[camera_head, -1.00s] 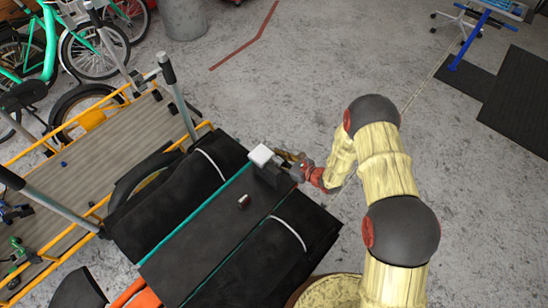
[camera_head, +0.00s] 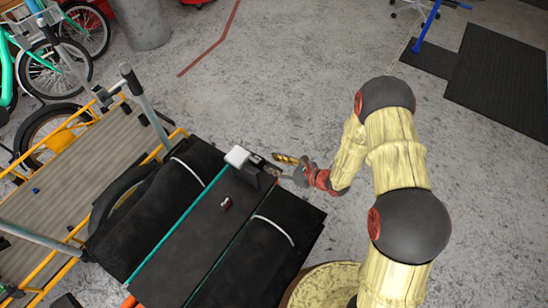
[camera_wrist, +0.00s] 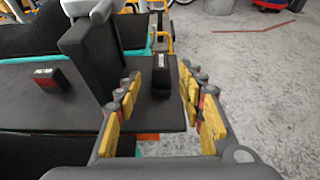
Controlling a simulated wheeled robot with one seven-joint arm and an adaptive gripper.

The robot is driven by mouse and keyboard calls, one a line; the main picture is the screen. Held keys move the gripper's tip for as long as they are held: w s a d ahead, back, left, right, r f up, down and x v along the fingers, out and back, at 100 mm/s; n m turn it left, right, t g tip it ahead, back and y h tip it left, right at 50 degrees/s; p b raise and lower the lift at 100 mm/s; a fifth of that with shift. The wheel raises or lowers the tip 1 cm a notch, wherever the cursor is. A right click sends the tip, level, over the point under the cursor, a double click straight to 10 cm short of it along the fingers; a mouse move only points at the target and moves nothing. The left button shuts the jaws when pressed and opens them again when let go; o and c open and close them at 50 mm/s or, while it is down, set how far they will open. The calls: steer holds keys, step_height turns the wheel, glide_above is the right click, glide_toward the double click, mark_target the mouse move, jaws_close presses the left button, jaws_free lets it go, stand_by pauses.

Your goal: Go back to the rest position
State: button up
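My gripper (camera_head: 282,164) is at the far right end of a black flat-topped surface (camera_head: 190,240) with teal edges. In the wrist view its yellow-padded fingers (camera_wrist: 161,82) are spread apart. A small black block (camera_wrist: 161,62) shows in the gap between them, beyond or between the fingertips; I cannot tell which. No contact with it is visible. My arm bends down from the right side of the head view to the gripper.
A dark upright block with a white top (camera_head: 238,157) stands close beside my gripper. A small red-and-white item (camera_head: 226,204) lies on the black surface. A yellow-framed cargo bed (camera_head: 75,185) is at left. Open concrete floor (camera_head: 300,80) lies behind and right, with dark mats (camera_head: 500,80).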

steer(key=s+a+r+n+g, duration=0.1)
steer(key=s+r+n+g, duration=0.35)
steer(key=r, duration=0.75)
steer(key=s+r+n+g, duration=0.2)
steer(key=s+r+n, duration=0.3)
steer(key=r+n, duration=0.5)
steer(key=s+d+r+n+h, duration=0.4)
steer(key=s+d+r, duration=0.3)
steer(key=r, duration=0.3)
steer(key=shift+s+h, duration=0.3)
steer(key=shift+s, duration=0.6)
steer(key=s+d+r+n+t+h, duration=0.1)
steer(key=s+d+r+h, duration=0.1)
steer(key=d, duration=0.3)
steer(key=s+d+r+n+t+h, duration=0.2)
steer(key=s+d+r, duration=0.1)
steer(key=d+r, duration=0.1)
steer(key=s+d+r+n+t+h, duration=0.2)
steer(key=d+r+h, duration=0.1)
steer(key=d, duration=0.3)
steer(key=shift+s+d+n, duration=0.2)
steer(key=shift+d+n, duration=0.05)
steer(key=shift+d, duration=0.15)
